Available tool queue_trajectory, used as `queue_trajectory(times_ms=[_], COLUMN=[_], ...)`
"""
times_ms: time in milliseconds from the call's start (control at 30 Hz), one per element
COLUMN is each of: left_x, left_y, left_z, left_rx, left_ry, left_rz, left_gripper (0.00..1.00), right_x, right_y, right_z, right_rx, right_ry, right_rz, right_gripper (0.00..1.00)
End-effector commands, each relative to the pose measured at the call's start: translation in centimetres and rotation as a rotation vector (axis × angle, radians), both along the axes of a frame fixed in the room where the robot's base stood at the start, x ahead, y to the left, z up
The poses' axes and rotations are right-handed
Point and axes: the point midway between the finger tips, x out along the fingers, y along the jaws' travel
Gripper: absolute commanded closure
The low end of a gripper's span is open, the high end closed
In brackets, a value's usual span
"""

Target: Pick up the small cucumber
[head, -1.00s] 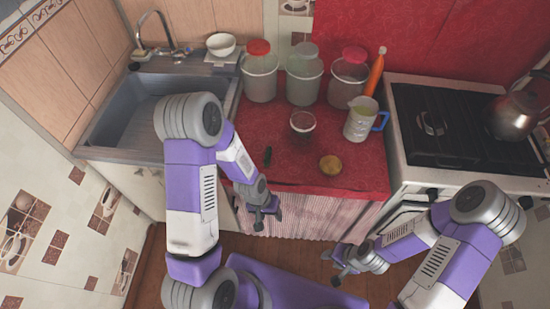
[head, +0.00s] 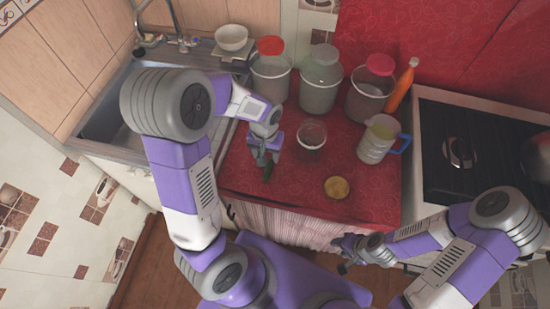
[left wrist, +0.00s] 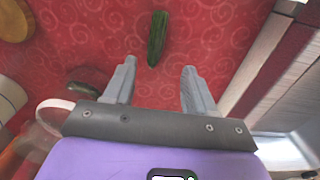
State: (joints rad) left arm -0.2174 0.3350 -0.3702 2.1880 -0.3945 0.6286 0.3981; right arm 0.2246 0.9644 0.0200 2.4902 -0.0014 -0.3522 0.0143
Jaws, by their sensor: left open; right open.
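The small cucumber (head: 267,172) is dark green and lies on the red counter cloth near its front left part. It also shows in the left wrist view (left wrist: 157,38), lying lengthwise just beyond the gap between my fingertips. My left gripper (head: 262,158) is over the counter at the cucumber, partly covering it in the head view. In the left wrist view my left gripper (left wrist: 159,68) has its two fingers apart with nothing between them. My right gripper (head: 346,252) is open and empty, low in front of the counter.
A glass bowl (head: 311,136) and a round yellowish item (head: 337,187) stand to the right of the cucumber. A jug (head: 376,140) with a blue handle and several lidded jars are behind. The sink is at left, the stove (head: 470,150) at right.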

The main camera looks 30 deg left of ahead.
Motion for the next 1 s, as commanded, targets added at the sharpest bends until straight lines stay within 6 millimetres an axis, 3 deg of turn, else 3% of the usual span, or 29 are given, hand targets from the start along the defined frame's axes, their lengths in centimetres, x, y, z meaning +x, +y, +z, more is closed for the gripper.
queue_trajectory(times_ms=[500,800,833,1000], left_x=[0.5,0.6,0.6,0.6], left_y=[-0.7,-0.7,-0.7,-0.7], left_z=[-6.8,-7.3,-7.3,-7.3], left_rx=[0.000,0.000,0.000,0.000], left_ry=[0.004,0.002,0.002,0.002], left_rz=[0.001,0.000,0.000,0.000], left_gripper=[0.44,0.44,0.46,0.72], right_x=[0.0,0.0,0.0,0.0], right_y=[0.0,0.0,0.0,0.0], right_z=[-2.5,-2.5,-2.5,-2.5], right_rx=[0.000,0.000,0.000,0.000], right_ry=[0.001,0.001,0.001,0.001], right_rz=[-0.001,0.000,0.000,0.000], right_gripper=[0.57,0.57,0.57,0.57])
